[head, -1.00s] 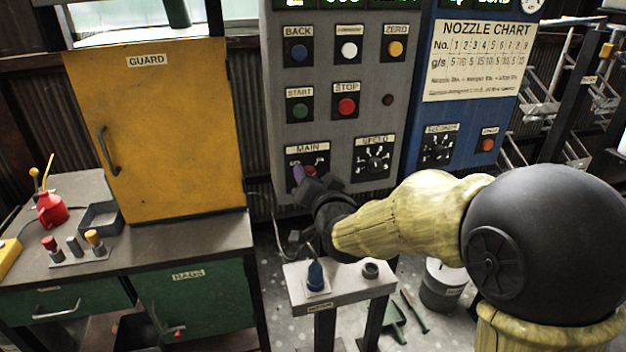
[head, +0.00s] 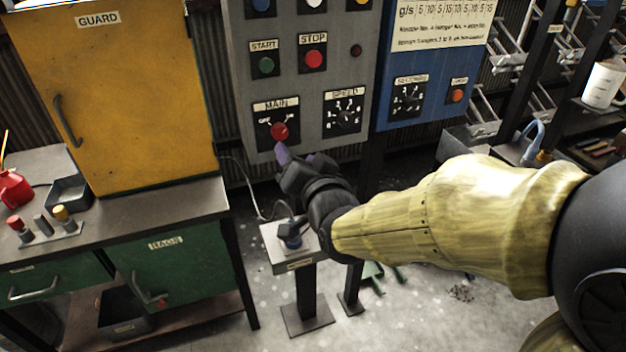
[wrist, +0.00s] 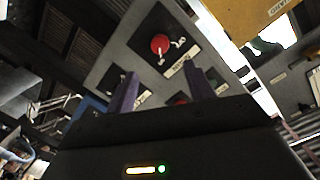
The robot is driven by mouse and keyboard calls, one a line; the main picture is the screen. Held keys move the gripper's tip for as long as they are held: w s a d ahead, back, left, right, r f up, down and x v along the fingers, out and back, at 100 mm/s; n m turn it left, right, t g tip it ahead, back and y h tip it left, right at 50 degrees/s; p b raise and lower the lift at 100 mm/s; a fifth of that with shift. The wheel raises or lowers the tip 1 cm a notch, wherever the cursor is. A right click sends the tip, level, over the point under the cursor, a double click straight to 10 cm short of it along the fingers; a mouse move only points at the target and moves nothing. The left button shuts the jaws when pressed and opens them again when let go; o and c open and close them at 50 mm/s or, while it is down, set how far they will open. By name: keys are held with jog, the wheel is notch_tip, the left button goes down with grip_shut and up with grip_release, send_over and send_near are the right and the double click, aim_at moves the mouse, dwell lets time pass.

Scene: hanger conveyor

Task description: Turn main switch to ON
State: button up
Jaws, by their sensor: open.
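The main switch (head: 279,131) is a red round knob on a black plate under the MAIN label, low on the grey control panel (head: 243,70). It is unobstructed in the head view; its exact pointing direction is too small to read surely. My gripper (head: 300,158) is just below and to the right of the knob, apart from it. In the wrist view the red main switch (wrist: 161,44) shows beyond the spread purple fingers of my gripper (wrist: 163,85). Nothing is between the fingers.
The SPEED dial (head: 345,118) is right of the main switch, with the STOP button (head: 313,60) and START button (head: 266,65) above. A small stand (head: 283,262) holding a blue-based item is below my wrist. The yellow GUARD cabinet (head: 120,100) stands left on a bench.

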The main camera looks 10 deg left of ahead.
jog(key=v, duration=0.7)
jog(key=shift+b, duration=0.4)
jog(key=shift+s+d, duration=0.1)
jog(key=w+d+f+g+h, duration=0.2)
jog(key=d+f+g+h, duration=0.35)
jog(key=d+f, duration=0.8)
jog(key=s+d+f+g+h, duration=0.4)
jog(key=s+d+f+g, duration=0.35)
jog(key=d, duration=0.35)
notch_tip(320, 180, up, 21)
jog(key=t+p, duration=0.1)
jog(key=p, duration=2)
jog(key=shift+a+f+n, duration=0.15)
jog(key=shift+a+n, duration=0.05)
jog(key=shift+n, duration=0.1)
jog(key=shift+y, duration=0.25)
